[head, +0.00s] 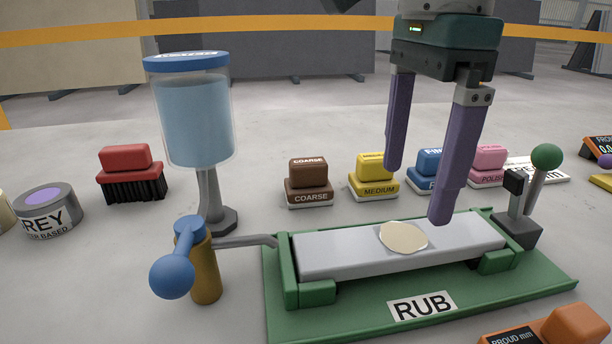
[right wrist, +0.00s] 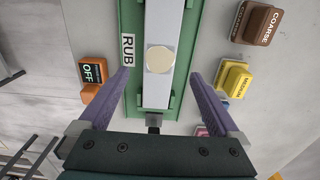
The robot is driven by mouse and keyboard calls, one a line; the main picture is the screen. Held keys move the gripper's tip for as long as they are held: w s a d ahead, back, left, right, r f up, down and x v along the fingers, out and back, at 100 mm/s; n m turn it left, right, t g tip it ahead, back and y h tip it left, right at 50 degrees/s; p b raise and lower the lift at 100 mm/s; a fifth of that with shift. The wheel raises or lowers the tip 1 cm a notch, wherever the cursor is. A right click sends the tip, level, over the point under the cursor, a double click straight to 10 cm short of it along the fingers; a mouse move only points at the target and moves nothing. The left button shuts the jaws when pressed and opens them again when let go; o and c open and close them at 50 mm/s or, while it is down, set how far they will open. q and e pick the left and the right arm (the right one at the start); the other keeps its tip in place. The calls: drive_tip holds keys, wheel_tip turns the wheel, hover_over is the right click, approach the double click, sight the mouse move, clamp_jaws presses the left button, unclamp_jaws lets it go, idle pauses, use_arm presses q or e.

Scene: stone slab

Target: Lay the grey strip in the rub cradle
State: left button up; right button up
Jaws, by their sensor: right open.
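The grey strip (head: 340,250) lies lengthwise in the green rub cradle (head: 345,312), between its end blocks. A round cream patch (head: 403,236) is on the strip's top face. The strip also shows in the right wrist view (right wrist: 158,92), with the cream patch (right wrist: 160,59) on it. My right gripper (head: 416,195) is open and empty above the strip. Its purple fingers are apart, one on each side of the cradle in the right wrist view (right wrist: 160,74). In the head view the nearer finger overlaps the strip, and whether it touches cannot be told. My left gripper is not in view.
A blue-lidded water tank (head: 195,120) and a blue-handled tap (head: 190,262) stand left of the cradle. Coarse (head: 308,182), medium (head: 374,177) and other blocks sit behind. A green-knobbed lever (head: 535,185) stands at its right end. An orange gauge (head: 550,328) is in front.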

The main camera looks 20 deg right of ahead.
wheel_tip(320, 180, up, 5)
drive_tip(key=shift+r, duration=0.15)
idle(0.4)
